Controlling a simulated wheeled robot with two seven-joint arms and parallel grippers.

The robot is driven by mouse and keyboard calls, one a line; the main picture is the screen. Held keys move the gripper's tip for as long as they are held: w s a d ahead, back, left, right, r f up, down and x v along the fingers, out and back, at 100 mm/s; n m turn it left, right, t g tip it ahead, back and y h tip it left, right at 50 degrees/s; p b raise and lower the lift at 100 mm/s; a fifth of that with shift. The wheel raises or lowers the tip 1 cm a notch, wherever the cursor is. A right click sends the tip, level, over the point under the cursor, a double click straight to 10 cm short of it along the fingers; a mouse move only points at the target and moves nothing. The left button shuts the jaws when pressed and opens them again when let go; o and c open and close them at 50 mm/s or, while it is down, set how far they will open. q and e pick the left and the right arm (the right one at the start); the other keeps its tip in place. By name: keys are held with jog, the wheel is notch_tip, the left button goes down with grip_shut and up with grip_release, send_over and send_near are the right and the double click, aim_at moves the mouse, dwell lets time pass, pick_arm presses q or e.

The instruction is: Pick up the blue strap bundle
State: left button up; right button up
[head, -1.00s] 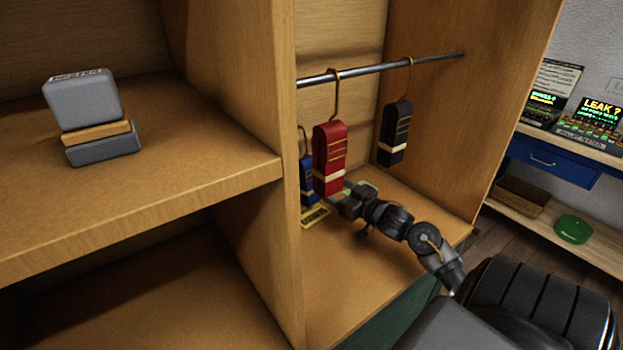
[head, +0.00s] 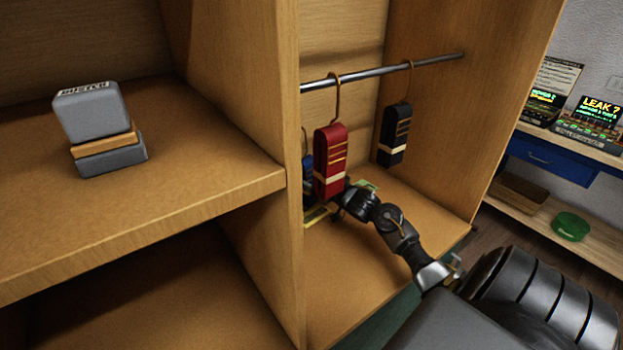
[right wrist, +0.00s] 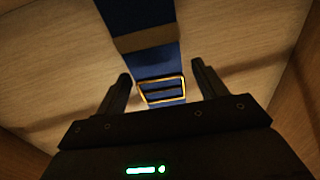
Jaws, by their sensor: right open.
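The blue strap bundle (head: 308,175) hangs by a hook at the left end of the rail (head: 390,72), mostly hidden behind the divider panel and the red strap bundle (head: 330,160). In the right wrist view the blue strap bundle (right wrist: 143,62) hangs with a tan band and a yellow-edged buckle. My right gripper (right wrist: 160,82) is open, with one finger on each side of the blue bundle's lower part in that view. Whether it touches the bundle I cannot tell. In the head view my right arm reaches in below the red bundle, which hides the gripper's fingers. My left gripper is not in view.
A black strap bundle (head: 393,135) hangs further right on the rail. The wooden divider (head: 245,130) stands close on the left. The right compartment's floor front is clear.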

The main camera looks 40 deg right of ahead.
jog(key=c, duration=1.2)
